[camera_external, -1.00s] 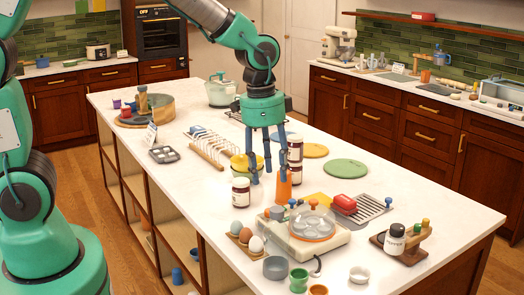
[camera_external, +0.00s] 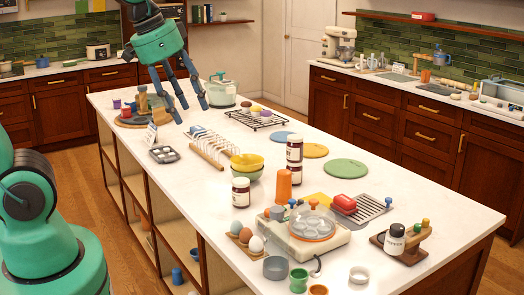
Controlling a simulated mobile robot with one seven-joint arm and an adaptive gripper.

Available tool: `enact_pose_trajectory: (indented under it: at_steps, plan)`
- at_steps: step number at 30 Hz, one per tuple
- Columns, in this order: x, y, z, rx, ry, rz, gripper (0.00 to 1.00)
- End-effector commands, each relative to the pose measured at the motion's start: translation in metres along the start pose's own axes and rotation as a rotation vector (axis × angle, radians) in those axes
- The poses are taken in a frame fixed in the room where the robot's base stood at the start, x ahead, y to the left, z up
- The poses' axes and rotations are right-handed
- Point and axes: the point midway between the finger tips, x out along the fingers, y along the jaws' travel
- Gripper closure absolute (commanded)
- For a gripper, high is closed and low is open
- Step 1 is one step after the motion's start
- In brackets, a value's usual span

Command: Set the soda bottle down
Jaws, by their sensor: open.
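My gripper (camera_external: 190,106) is open and empty, with its fingers pointing down above the far left part of the white island. I cannot pick out a soda bottle for certain. My gripper is well apart from all of these.
Yellow and green bowls (camera_external: 247,168) stand mid-island. A black wire rack (camera_external: 256,119) is farther back. The island's right side (camera_external: 420,195) has free room.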

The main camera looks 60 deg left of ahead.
Motion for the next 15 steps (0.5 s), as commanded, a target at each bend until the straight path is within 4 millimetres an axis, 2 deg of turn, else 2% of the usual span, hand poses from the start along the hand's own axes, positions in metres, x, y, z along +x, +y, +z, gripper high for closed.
enact_pose_trajectory:
  at_steps: [1, 6, 10, 15]
  plan:
    - [-0.011, -0.002, 0.012, -0.025, 0.024, -0.007, 0.53]
    - [-0.035, -0.006, 0.044, -0.100, 0.075, -0.022, 0.53]
    - [-0.043, -0.007, 0.060, -0.136, 0.099, -0.028, 0.53]
    - [-0.047, -0.008, 0.068, -0.155, 0.112, -0.031, 0.53]
